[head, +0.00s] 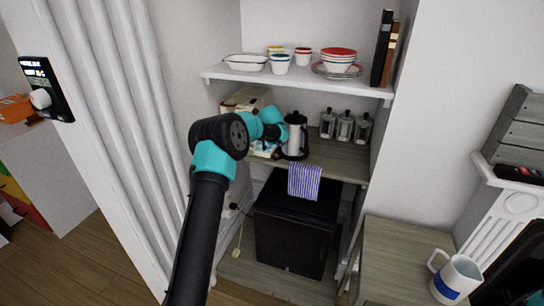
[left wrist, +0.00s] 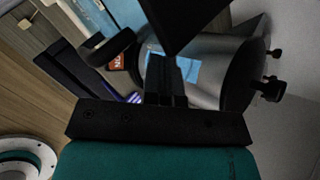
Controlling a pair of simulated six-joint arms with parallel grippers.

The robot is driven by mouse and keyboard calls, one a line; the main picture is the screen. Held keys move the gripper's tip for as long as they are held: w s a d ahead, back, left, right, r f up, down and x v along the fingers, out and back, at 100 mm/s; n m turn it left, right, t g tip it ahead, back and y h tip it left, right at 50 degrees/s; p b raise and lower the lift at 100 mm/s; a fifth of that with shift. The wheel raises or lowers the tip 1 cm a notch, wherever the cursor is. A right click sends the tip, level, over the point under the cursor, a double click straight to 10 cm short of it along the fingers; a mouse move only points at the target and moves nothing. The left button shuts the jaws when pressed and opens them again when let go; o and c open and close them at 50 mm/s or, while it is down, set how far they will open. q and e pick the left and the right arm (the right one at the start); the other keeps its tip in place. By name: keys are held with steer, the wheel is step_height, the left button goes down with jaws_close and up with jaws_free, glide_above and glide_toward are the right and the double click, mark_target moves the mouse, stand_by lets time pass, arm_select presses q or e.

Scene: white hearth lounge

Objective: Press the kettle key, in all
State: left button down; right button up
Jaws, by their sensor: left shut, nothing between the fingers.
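The kettle (head: 297,138) stands upright on the middle wooden shelf, with a silver body and black lid, handle and base. In the left wrist view the silver kettle body (left wrist: 232,70) fills the upper right, seen tilted and close. I cannot make out its key. My left gripper (left wrist: 166,88) is shut and empty, its fingers in front of the kettle body. In the head view it lies at the kettle's left side, mostly hidden by my teal wrist. I cannot tell whether it touches the kettle.
Glass jars (head: 345,126) stand right of the kettle. A paper bag (head: 248,99) is behind my wrist at left. The white shelf (head: 300,78) above holds bowls and books. A striped cloth (head: 304,180) hangs below the kettle. A mug (head: 455,278) stands at lower right.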

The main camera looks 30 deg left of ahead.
mark_target(275, 155)
arm_select(q)
steer(key=shift+f, duration=0.1)
steer(key=shift+f, duration=4.35)
steer(key=shift+f, duration=0.1)
steer(key=shift+f, duration=0.35)
steer(key=shift+f, duration=0.4)
steer(key=shift+r, duration=0.85)
steer(key=shift+r, duration=0.15)
steer(key=shift+r, duration=2.35)
